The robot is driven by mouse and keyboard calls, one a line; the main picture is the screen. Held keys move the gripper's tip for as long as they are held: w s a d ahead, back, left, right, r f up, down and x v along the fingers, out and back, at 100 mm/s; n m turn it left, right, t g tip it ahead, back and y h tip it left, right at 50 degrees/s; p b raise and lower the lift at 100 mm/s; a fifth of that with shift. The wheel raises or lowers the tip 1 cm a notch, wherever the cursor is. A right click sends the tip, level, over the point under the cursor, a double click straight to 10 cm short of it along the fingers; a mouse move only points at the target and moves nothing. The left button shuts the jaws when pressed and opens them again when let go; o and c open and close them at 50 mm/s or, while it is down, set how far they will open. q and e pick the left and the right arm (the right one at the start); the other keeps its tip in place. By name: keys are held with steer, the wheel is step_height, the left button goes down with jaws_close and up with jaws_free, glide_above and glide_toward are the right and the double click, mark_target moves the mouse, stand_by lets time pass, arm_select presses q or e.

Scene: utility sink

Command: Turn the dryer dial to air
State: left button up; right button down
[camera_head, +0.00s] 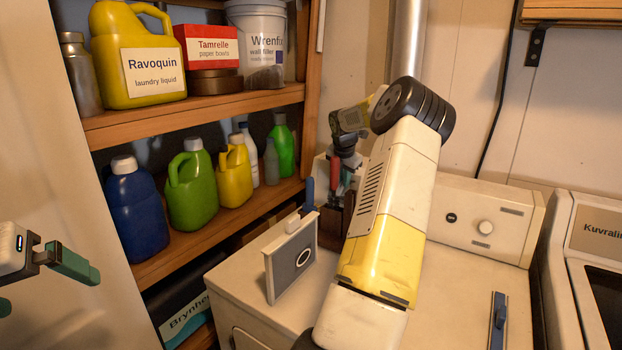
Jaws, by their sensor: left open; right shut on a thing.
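The dryer dial (485,228) is a small pale round knob on the cream control panel (515,230) at the back of the white dryer (450,290). The markings beside it are too small to read. My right gripper (341,180) points down behind my raised arm, left of the panel and well away from the dial. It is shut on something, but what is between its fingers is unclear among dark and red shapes. My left gripper (46,285) is open and empty at the left edge, its green fingers apart, far from the dryer.
Shelves (195,115) with jugs are at left. A Kuvralin machine (597,245) adjoins at right. My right arm crosses the middle.

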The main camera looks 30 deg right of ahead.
steer(key=shift+s+d+f+m+t+y, duration=0.1)
steer(key=shift+s+f+m+t+y, duration=0.1)
steer(key=shift+s+f+m+t, duration=0.3)
steer(key=shift+s+d+f+m+t+y, duration=0.1)
steer(key=shift+s+m+t+y, duration=0.1)
steer(key=shift+m+t, duration=0.35)
steer(key=shift+s+a+f+m+t, duration=0.1)
steer(key=shift+s+f+m+t, duration=0.1)
steer(key=shift+m+t, duration=0.6)
steer(key=shift+t, duration=0.35)
steer(key=c, duration=1.4)
jaws_free()
steer(key=shift+w, duration=0.2)
steer(key=shift+r, duration=0.1)
